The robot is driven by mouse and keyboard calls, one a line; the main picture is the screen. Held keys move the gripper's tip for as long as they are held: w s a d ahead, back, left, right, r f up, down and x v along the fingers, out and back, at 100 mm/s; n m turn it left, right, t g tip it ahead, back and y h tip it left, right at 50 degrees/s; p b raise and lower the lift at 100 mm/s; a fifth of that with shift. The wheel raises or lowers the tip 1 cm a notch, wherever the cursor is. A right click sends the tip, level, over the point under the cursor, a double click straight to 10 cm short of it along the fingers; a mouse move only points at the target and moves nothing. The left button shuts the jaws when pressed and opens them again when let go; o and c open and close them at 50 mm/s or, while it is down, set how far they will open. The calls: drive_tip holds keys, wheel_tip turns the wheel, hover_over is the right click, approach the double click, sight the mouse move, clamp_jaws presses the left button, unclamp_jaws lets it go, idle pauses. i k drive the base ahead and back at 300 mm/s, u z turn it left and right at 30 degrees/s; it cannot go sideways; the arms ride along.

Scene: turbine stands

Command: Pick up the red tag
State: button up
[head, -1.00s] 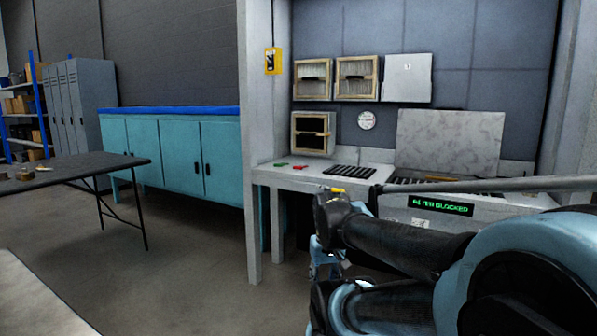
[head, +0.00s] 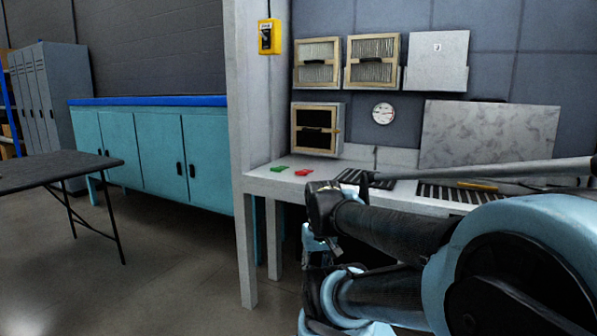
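The red tag (head: 304,172) lies flat on the left part of the light grey counter (head: 262,182). A green tag (head: 280,168) lies just to its left, apart from it. My gripper (head: 318,250) hangs at the end of my folded arm, in front of the counter and below its top. It is apart from the red tag, lower and nearer to me. The gripper is small and dark here, and its fingers are not clear.
A black slatted grille (head: 358,178) lies right of the tags. A framed box (head: 317,129) stands behind them. A grey post (head: 240,150) bounds the counter at left. Teal cabinets (head: 150,150) and a dark table (head: 60,170) stand further left. Open floor lies in front.

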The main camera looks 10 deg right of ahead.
sight(304, 173)
drive_tip(key=i, duration=0.55)
drive_tip(key=z, duration=1.05)
